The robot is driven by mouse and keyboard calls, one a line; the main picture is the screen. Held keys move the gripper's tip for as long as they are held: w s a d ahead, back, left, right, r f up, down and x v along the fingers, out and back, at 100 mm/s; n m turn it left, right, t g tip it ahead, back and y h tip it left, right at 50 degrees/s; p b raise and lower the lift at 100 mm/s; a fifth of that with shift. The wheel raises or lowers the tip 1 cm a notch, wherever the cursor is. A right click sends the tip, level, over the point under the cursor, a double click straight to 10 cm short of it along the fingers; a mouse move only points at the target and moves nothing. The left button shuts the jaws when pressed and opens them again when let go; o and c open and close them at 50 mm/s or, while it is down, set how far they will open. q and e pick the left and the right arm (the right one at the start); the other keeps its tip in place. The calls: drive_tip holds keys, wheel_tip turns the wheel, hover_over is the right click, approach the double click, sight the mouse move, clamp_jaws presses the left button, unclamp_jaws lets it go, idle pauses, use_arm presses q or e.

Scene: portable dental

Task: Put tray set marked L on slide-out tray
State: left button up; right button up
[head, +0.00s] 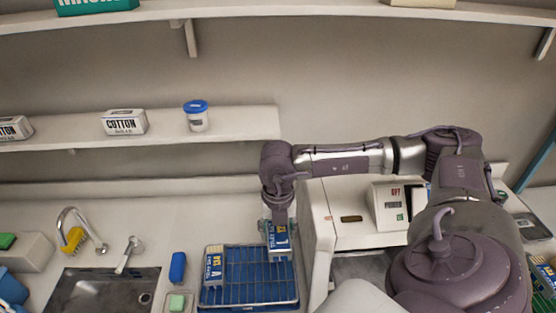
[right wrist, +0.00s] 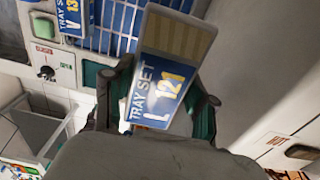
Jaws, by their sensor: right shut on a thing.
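The tray set marked L (head: 278,240) is a blue and white packet with yellow print. My right gripper (head: 278,217) is shut on it and holds it at the right part of a blue wire rack (head: 248,296). In the right wrist view the tray set (right wrist: 155,88) stands between the fingers of the gripper (right wrist: 155,105), with "TRAY SET", "L" and "121" legible. I cannot tell whether it touches the rack. A second tray set (head: 213,265) lies at the rack's left side. My left gripper is out of view.
A wall shelf (head: 240,122) holds cotton boxes and a blue-lidded jar (head: 196,116).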

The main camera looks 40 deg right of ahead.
sight(278, 230)
wheel_tip(278, 230, up, 9)
idle(0.4)
drive_tip(key=shift+a+f, duration=0.1)
